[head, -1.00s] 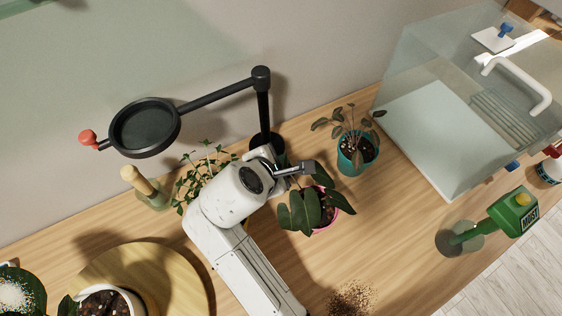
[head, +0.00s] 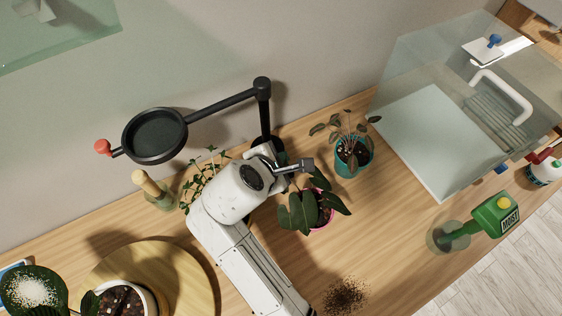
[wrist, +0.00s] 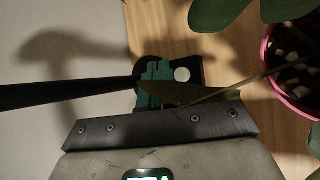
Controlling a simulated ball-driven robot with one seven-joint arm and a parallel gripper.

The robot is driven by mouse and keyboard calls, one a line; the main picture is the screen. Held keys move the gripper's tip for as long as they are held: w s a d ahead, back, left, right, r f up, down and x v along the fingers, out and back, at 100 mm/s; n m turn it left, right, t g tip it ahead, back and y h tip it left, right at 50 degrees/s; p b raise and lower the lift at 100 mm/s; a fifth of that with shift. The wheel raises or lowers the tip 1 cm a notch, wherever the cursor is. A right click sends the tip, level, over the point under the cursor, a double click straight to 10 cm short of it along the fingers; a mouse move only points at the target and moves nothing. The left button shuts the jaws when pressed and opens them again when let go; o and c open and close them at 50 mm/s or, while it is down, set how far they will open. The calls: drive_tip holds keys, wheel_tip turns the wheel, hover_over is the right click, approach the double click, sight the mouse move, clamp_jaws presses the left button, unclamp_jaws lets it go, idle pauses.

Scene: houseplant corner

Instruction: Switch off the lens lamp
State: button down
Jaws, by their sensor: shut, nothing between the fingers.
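The lens lamp has a black round lens head (head: 155,136) with a red knob (head: 102,147), on a black jointed arm and post at the back of the wooden bench. I cannot tell whether it is lit. Its dark base shows in the wrist view (wrist: 194,64), with a round white button (wrist: 182,75) on it. My gripper (wrist: 153,84) is shut and empty, its green fingertips over the base just left of the button. I cannot tell whether they touch it. In the head view my wrist hides most of the base.
A pink-potted plant (head: 322,212) stands close to the right of my wrist; one leaf crosses near my fingers. A teal-potted plant (head: 350,160) is behind it. A trailing plant (head: 203,178) is at the left.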

drive_tip(key=shift+r+p, duration=2.2)
drive_tip(key=shift+p, duration=0.25)
drive_tip(key=c, duration=1.9)
unclamp_jaws()
